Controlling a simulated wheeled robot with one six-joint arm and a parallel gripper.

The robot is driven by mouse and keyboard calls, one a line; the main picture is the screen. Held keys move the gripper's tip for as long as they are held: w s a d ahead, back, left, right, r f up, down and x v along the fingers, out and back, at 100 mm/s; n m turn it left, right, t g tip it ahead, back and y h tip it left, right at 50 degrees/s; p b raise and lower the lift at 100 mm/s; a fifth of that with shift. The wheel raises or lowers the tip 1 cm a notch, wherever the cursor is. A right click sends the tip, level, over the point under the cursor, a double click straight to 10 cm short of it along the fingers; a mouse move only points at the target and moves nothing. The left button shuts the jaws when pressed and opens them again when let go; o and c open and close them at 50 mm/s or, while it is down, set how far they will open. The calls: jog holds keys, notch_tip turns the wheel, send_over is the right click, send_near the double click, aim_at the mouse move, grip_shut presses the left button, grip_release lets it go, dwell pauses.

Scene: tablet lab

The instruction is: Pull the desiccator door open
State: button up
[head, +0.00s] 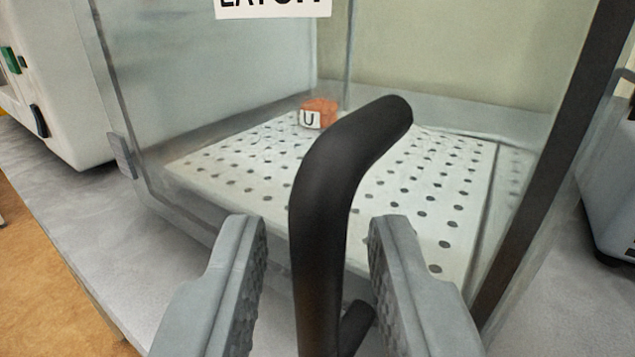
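The desiccator (215,80) is a clear-walled box with a white perforated shelf (260,160) inside. Its door appears closed, though its edges are only partly in view. A thick black bent handle (325,200) stands out in front of the door and rises between my fingers. My gripper (317,245) is open, with one grey finger on each side of the handle. Gaps show between the handle and both fingers. The lower end of the handle runs out of the picture.
A small orange-red object (321,108) labelled "U" sits on the shelf. A partly cut-off white label (272,8) is at the top. A white machine (55,75) stands left and a grey device (612,170) right. The grey bench (110,235) is clear at front left.

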jog(key=shift+w, duration=0.55)
grip_shut()
